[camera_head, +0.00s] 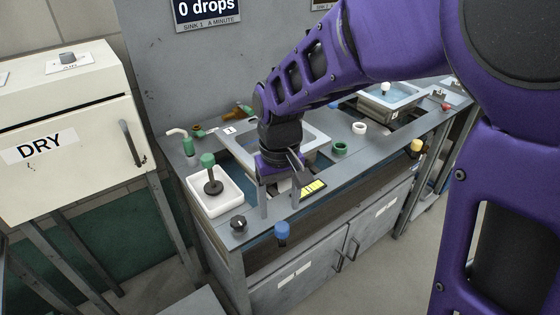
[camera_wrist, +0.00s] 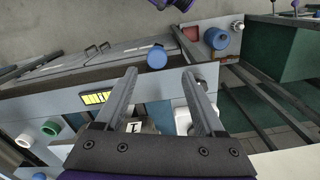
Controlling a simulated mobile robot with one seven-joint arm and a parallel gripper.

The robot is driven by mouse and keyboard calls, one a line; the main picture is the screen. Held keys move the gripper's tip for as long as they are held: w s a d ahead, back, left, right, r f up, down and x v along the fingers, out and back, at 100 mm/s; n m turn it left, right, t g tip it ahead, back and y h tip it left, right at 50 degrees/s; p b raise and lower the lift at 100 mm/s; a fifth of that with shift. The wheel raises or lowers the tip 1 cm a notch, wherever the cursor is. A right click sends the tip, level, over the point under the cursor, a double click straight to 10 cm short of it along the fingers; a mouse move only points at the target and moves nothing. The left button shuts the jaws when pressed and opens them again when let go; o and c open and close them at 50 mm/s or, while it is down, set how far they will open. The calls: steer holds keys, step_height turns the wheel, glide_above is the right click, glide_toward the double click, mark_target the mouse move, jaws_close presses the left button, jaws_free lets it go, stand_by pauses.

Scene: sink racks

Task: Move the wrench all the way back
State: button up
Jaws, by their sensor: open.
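I cannot pick out a clear wrench in either view. A small brass and green fitting (camera_head: 240,110) sits behind the near sink, partly hidden by my arm and too small to name surely. The yellow display (camera_wrist: 97,98) lies left of the fingers there.
A white tray (camera_head: 208,205) with a green-topped dark tool (camera_head: 211,174) stands left of the sink. A black knob (camera_head: 238,223) and blue knob (camera_head: 282,231) are at the front. Green (camera_head: 340,148) and white (camera_head: 359,128) rings lie right. A DRY cabinet (camera_head: 70,145) stands left.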

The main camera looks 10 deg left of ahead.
mark_target(279, 226)
step_height(279, 226, up, 10)
steer(key=p, duration=0.1)
steer(key=shift+r, duration=0.25)
steer(key=shift+a, duration=0.1)
